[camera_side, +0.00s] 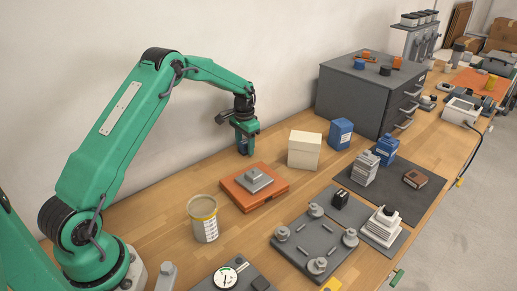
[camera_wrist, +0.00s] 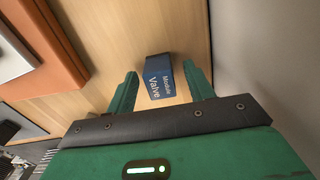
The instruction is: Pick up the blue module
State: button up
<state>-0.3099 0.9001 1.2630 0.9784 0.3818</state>
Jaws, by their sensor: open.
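The blue module (camera_wrist: 158,80) is a small dark blue box with white lettering that reads "Module" and "Valve". In the wrist view it lies on the wood between my gripper's two green fingers (camera_wrist: 160,88), with a gap on each side. The gripper is open and holds nothing. In the side view my gripper (camera_side: 246,145) points down over the back of the bench, behind the orange tray (camera_side: 233,191). I cannot clearly pick out the module beneath it in that view.
A cream box (camera_side: 305,150) stands right of the gripper. A blue box (camera_side: 340,134) and another blue container (camera_side: 387,149) stand farther right. A tin (camera_side: 203,218) and a grey fixture plate (camera_side: 313,246) are nearer the camera. The wall (camera_side: 150,30) is close behind.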

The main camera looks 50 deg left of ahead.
aim_at(245, 142)
dwell(0.4)
jog(key=c, duration=1.1)
jog(key=shift+r, duration=0.1)
jog(key=shift+r, duration=0.5)
jog(key=r, duration=0.3)
jog(key=shift+d+r, duration=0.15)
jog(key=shift+d, duration=0.05)
jog(key=s+d+r, duration=0.1)
jog(key=d+r, duration=0.1)
jog(key=d, duration=0.1)
jog(key=d+r, duration=0.2)
jog(key=d, duration=0.2)
jog(key=s+d+r, duration=0.1)
jog(key=d+r, duration=0.1)
jog(key=d, duration=0.2)
jog(key=shift+s+r, duration=0.25)
jog(key=shift+s, duration=0.1)
